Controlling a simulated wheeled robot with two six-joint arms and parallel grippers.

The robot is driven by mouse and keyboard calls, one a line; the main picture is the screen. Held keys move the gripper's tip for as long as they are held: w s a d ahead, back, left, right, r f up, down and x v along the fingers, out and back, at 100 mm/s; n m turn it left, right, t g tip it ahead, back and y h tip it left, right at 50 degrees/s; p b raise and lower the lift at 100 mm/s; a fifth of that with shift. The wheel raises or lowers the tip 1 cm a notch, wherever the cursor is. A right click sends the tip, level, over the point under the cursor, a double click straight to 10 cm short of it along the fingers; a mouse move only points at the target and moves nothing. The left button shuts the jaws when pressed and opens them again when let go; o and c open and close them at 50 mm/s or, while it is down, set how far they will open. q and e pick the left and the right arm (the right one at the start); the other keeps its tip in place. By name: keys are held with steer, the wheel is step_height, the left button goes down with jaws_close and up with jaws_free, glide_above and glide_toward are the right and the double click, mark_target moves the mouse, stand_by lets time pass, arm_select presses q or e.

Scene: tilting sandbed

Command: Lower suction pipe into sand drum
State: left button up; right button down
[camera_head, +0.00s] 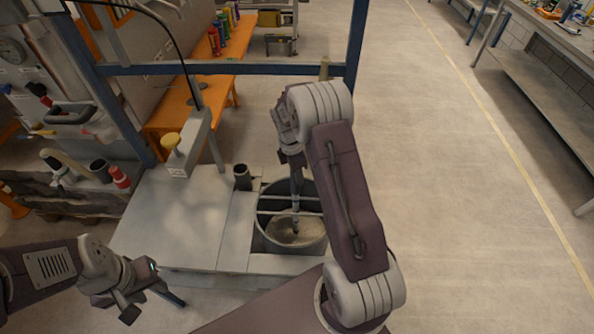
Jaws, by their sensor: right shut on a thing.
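The sand drum (264,236) is a round grey vessel set in the right part of the pale bench, with light sand (290,236) inside. Thin bars cross its opening. The suction pipe (297,203) is a slim grey tube standing about upright inside the drum opening, its lower end at or close to the sand; I cannot tell whether it touches. My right gripper (293,160) is above the drum, shut on the pipe's upper part, with the grip partly hidden by my own arm. My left gripper (147,299) is at the bench's front left, empty, its fingers apart.
The pale bench top (180,215) left of the drum is mostly clear. A short dark tube (242,177) stands beside the drum. A blue frame (230,69) crosses at the back. Open floor lies to the right.

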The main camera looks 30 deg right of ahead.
mark_target(297, 191)
steer(key=shift+f+b, duration=2.9)
steer(key=shift+f, duration=2.25)
steer(key=c, duration=1)
jaws_free()
steer(key=r, duration=0.3)
steer(key=r+b, duration=0.1)
steer(key=r, duration=0.2)
steer(key=a+r, duration=0.1)
steer(key=r, duration=0.2)
steer(key=shift+w, duration=0.1)
